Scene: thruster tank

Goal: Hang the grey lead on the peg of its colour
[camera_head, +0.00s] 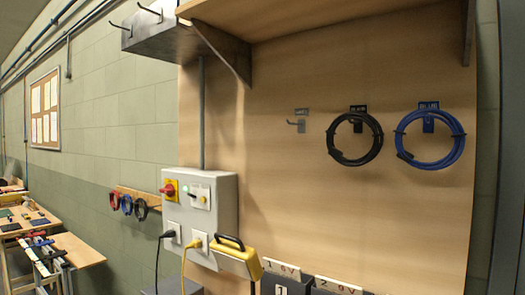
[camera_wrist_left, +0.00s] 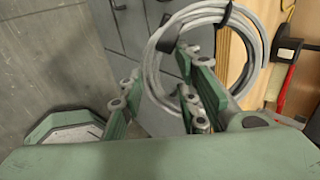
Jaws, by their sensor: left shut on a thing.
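The grey lead (camera_wrist_left: 153,62) is a pale coil with a dark tie at its top, in the left wrist view. My left gripper (camera_wrist_left: 186,75), with green linked fingers, is shut on the coil's near side. An empty peg (camera_head: 299,125) with a small grey label above it is on the wooden board in the head view. The black lead (camera_head: 333,150) and the blue lead (camera_head: 462,143) hang on the pegs to its right. Neither gripper nor the grey lead shows in the head view.
A wooden shelf (camera_head: 340,12) on brackets juts out above the pegs. Numbered boxes (camera_head: 338,285) stand at the bottom. The board around the empty peg is clear.

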